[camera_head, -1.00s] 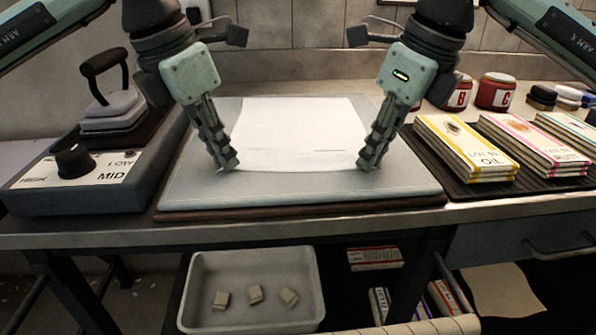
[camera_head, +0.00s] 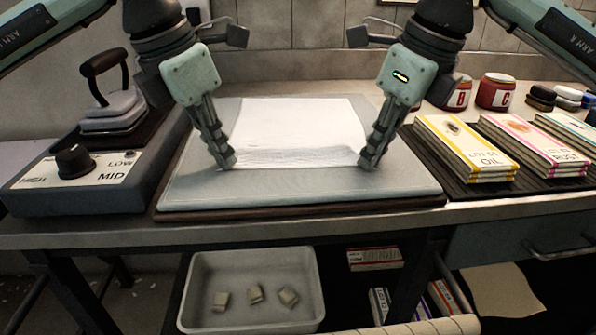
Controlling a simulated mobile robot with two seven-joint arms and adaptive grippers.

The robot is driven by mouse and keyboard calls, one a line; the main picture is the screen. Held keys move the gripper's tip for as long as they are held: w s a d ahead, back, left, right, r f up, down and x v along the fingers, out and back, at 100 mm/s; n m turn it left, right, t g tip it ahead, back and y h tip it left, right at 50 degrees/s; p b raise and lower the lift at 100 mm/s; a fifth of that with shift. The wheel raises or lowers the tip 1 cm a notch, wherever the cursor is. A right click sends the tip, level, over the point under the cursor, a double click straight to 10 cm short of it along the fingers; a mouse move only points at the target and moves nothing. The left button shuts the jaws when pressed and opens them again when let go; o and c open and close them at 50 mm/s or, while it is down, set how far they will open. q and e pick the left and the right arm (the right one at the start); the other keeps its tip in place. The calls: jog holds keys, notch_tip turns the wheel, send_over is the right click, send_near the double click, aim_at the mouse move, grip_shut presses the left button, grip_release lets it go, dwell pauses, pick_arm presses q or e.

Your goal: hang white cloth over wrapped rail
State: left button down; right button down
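The white cloth (camera_head: 300,122) lies on the pale grey padded board (camera_head: 300,189) in the middle of the table. Its far part looks smooth, and a greyish, wrinkled band runs along its near edge. My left gripper (camera_head: 227,162) points down at the near left corner of the cloth. My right gripper (camera_head: 368,162) points down at the near right corner. The fingertips are low over the board, and whether they pinch the cloth is too small to tell. The beige wrapped rail (camera_head: 425,328) shows only partly at the bottom edge, below and in front of the table.
An iron (camera_head: 110,103) and a control box with a knob (camera_head: 75,162) stand at the left. Booklets (camera_head: 468,146) lie on a dark tray at the right, with red jars (camera_head: 495,91) behind. A white bin (camera_head: 250,262) with small blocks sits below the table.

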pick_arm(q)
jog(key=shift+f, duration=0.1)
pick_arm(e)
jog(key=shift+f, duration=0.1)
dwell(0.6)
